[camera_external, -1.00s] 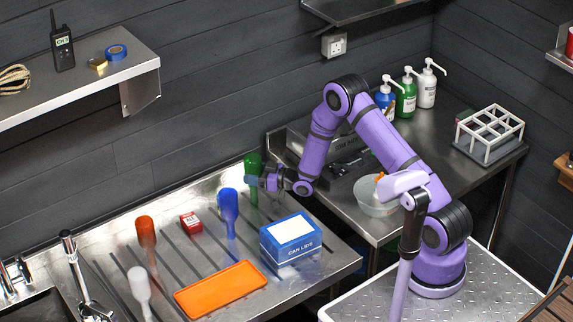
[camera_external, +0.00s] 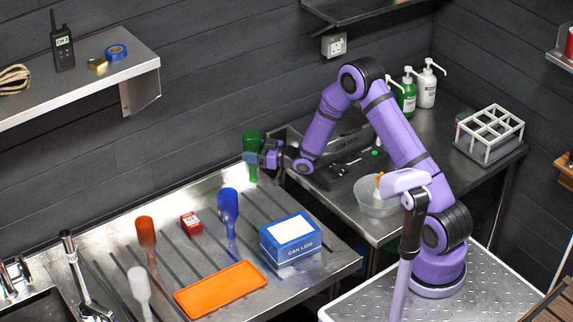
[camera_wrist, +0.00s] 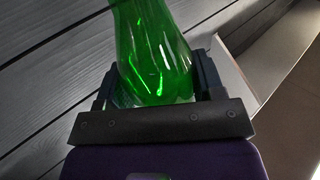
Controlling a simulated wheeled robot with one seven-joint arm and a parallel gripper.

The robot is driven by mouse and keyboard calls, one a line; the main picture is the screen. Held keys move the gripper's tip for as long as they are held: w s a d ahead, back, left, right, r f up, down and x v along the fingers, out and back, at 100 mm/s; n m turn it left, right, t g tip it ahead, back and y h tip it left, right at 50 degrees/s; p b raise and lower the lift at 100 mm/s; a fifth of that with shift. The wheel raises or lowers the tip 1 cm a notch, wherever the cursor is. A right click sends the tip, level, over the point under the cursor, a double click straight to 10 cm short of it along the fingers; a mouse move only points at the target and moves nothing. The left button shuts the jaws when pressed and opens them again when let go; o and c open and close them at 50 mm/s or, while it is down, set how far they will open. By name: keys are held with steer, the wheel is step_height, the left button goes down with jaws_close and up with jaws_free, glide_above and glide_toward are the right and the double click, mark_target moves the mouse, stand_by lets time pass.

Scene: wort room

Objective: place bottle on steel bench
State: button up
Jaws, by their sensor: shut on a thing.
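A translucent green bottle (camera_external: 250,143) is held by my gripper (camera_external: 256,159) above the back right corner of the steel draining bench. Its wider end is up, like the other bottles there. In the wrist view the green bottle (camera_wrist: 152,50) sits between the two fingers of my gripper (camera_wrist: 155,85), which is shut on it. Its lower part is partly hidden by the fingers. A second steel bench (camera_external: 455,175) stands at the right, beyond a gap.
On the draining bench (camera_external: 325,266) are blue (camera_external: 228,205), orange (camera_external: 146,232) and white (camera_external: 139,283) bottles, a red box (camera_external: 191,223), a can lids box (camera_external: 291,240) and an orange tray (camera_external: 220,289). The right bench holds a bowl (camera_external: 372,203), pump bottles (camera_external: 426,88) and a rack (camera_external: 489,133).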

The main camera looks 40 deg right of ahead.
step_height(320, 180, up, 20)
steer(key=s+d+m+t+h, duration=0.25)
steer(key=d+h, duration=0.25)
steer(key=d, duration=1.1)
steer(key=s+d+m+t+h, duration=0.1)
steer(key=s+d+m+h, duration=0.25)
steer(key=d, duration=1.15)
steer(key=s+d+m+g+h, duration=0.1)
steer(key=s+d+m+h, duration=0.4)
steer(key=s+d, duration=0.55)
steer(key=s+d+m+g+h, duration=0.15)
steer(key=s+d+h, duration=0.55)
steer(key=d, duration=0.7)
step_height(320, 180, down, 18)
steer(key=s, duration=0.1)
steer(key=w+d+f, duration=0.5)
steer(key=w+d, duration=0.4)
steer(key=w, duration=0.4)
steer(key=shift+m+t+y, duration=0.3)
steer(key=shift+m+y, duration=0.05)
steer(key=shift+m, duration=0.1)
steer(key=shift+w+f, duration=0.1)
